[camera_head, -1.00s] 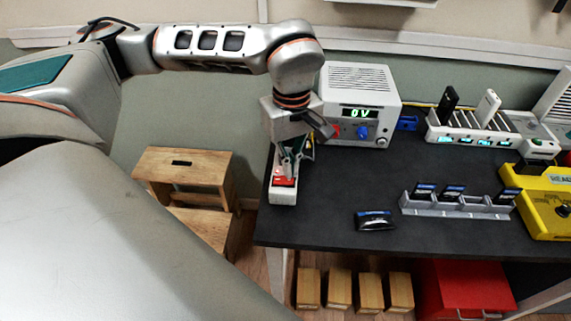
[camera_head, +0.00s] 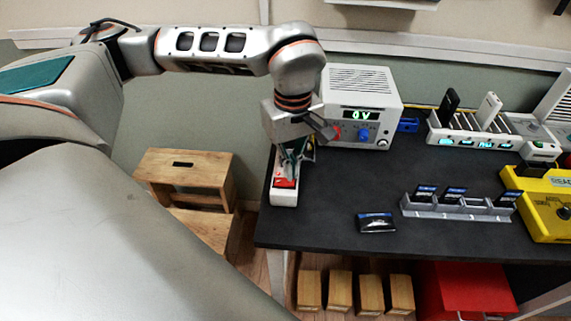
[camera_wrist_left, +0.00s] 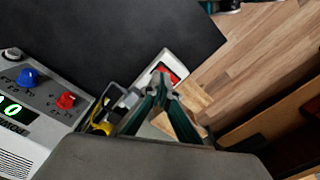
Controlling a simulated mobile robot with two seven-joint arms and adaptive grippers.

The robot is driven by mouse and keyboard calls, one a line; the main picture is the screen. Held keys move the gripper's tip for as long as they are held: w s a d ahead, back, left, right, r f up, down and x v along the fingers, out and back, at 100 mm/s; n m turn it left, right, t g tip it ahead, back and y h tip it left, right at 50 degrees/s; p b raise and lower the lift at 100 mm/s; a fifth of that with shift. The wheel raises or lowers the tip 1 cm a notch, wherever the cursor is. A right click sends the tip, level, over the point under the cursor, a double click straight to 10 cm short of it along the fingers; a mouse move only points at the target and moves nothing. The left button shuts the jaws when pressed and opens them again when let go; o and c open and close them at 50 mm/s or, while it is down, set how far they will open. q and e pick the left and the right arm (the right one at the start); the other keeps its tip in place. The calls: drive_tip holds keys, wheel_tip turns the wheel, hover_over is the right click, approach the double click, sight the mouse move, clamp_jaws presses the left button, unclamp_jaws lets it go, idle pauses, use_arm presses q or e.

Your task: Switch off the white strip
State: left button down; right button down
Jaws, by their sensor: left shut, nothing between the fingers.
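The white strip (camera_head: 284,198) lies along the left edge of the dark table, with a red rocker switch (camera_head: 285,183) near its front end. The strip (camera_wrist_left: 180,57) and its red switch (camera_wrist_left: 165,71) also show in the left wrist view. My left gripper (camera_head: 291,172) is shut and empty, pointing down over the strip, with its fingertips just behind or at the switch. In the left wrist view its fingers (camera_wrist_left: 166,88) come together close to the red switch. Whether they touch it I cannot tell. The gripper hides the strip's rear part. My right gripper is not in view.
A white power supply (camera_head: 358,88) reading 0 V stands right behind the gripper. A charging rack (camera_head: 470,135), a grey card holder (camera_head: 440,209), a small dark pack (camera_head: 375,221) and a yellow device (camera_head: 545,205) occupy the table's right part. A wooden stool (camera_head: 185,172) stands left.

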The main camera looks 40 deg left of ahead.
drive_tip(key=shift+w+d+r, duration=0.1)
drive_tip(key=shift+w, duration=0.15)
use_arm(q)
drive_tip(key=shift+f, duration=0.2)
